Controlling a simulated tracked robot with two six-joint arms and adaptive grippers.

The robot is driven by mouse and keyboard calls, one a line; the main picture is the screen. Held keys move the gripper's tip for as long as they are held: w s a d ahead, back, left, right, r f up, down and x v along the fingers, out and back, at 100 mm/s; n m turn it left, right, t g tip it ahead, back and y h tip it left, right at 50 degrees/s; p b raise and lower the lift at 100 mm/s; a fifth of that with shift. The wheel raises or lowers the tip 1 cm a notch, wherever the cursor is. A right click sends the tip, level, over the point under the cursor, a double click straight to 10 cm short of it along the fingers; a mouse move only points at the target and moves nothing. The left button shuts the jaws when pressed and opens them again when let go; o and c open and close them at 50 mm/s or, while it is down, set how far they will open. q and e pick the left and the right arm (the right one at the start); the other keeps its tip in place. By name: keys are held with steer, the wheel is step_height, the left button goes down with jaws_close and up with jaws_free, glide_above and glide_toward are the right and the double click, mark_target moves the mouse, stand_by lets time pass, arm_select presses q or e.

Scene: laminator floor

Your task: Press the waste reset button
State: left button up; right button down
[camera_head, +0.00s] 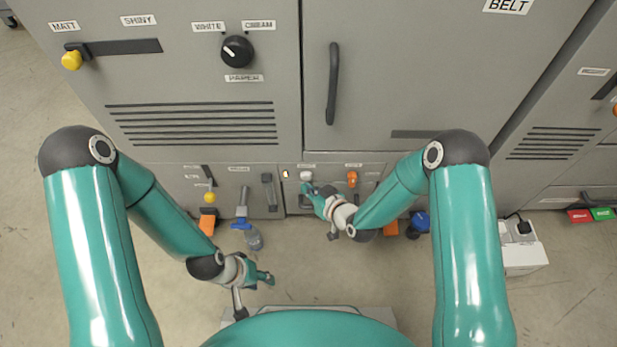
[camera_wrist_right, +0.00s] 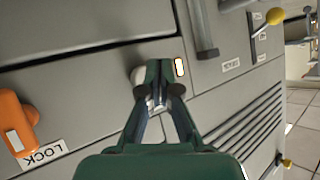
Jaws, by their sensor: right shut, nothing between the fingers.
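The waste reset button appears to be the white round button (camera_head: 306,175) on the lower grey panel; its label is too small to read. In the right wrist view the white button (camera_wrist_right: 137,76) shows partly behind my right gripper (camera_wrist_right: 159,75). The fingers are shut and empty, with their tips right in front of the button, covering part of it. I cannot tell whether they touch it. In the head view my right gripper (camera_head: 308,188) is just below the button. My left gripper (camera_head: 265,277) hangs low over the floor, away from the panel; its finger opening is unclear.
A small lit indicator (camera_wrist_right: 180,67) is beside the button. An orange lock knob (camera_head: 352,179) is to its right in the head view. Levers (camera_head: 268,192) stick out at left.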

steer(key=shift+w, duration=0.1)
stand_by(0.7)
steer(key=shift+w+r, duration=0.1)
steer(key=shift+w, duration=0.2)
steer(key=shift+w+b, duration=0.55)
steer(key=shift+w, duration=0.05)
stand_by(0.7)
stand_by(0.4)
steer(key=shift+s, duration=1)
steer(key=shift+s, duration=2.55)
